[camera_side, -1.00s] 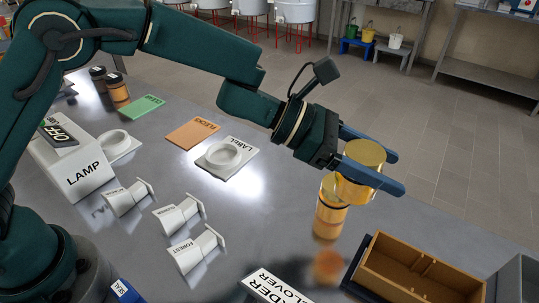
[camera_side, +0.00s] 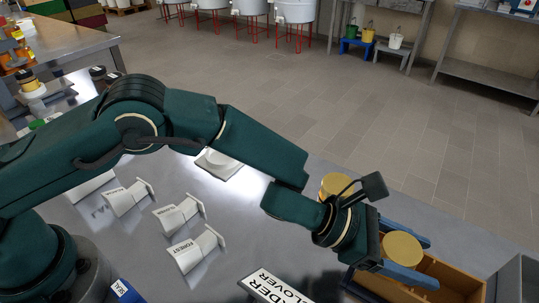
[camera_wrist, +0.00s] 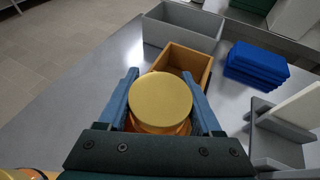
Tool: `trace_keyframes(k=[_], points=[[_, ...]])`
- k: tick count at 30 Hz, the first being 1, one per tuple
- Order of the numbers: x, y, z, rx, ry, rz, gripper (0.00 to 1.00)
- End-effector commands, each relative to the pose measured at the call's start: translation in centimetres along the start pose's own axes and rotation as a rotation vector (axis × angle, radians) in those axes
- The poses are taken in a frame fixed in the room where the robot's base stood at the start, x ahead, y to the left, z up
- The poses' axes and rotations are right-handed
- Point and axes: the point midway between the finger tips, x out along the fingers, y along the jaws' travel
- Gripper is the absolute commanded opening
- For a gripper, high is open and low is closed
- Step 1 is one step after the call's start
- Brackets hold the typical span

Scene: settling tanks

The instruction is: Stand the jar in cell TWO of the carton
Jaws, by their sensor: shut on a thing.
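My gripper (camera_side: 434,266) is shut on a jar with a flat gold lid (camera_side: 402,250), its two blue fingers on either side. In the wrist view the lid (camera_wrist: 160,100) fills the space between the fingers, with amber glass just below. The jar appears upright. The brown carton (camera_side: 455,277) is at the table's right, and the jar is held over or close to its left part. Its far end (camera_wrist: 201,66) shows beyond the jar in the wrist view. The gripper and jar hide much of the carton. I cannot read cell marks or tell the jar's height.
Another gold-lidded jar (camera_side: 334,184) stands behind my wrist, partly hidden. A grey bin (camera_side: 518,280) stands right of the carton. A blue stack (camera_wrist: 256,65) lies beside the carton in the wrist view. A lettered sign (camera_side: 276,286) and several white labelled pieces (camera_side: 196,250) lie left.

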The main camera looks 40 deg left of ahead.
Motion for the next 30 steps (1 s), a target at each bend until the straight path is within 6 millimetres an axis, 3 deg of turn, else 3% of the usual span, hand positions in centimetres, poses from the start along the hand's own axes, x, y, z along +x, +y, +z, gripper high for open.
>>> trace_keyframes(k=[15, 16, 18, 30], points=[[0.3, 0.0, -0.8, 0.0, 0.001, -0.001, 0.0], [0.3, 0.0, -0.9, -0.001, 0.004, -0.001, 0.74], [0.3, -0.1, -0.9, -0.001, 0.006, -0.001, 0.96], [-0.1, -0.1, 0.1, 0.002, 0.002, -0.001, 0.96]])
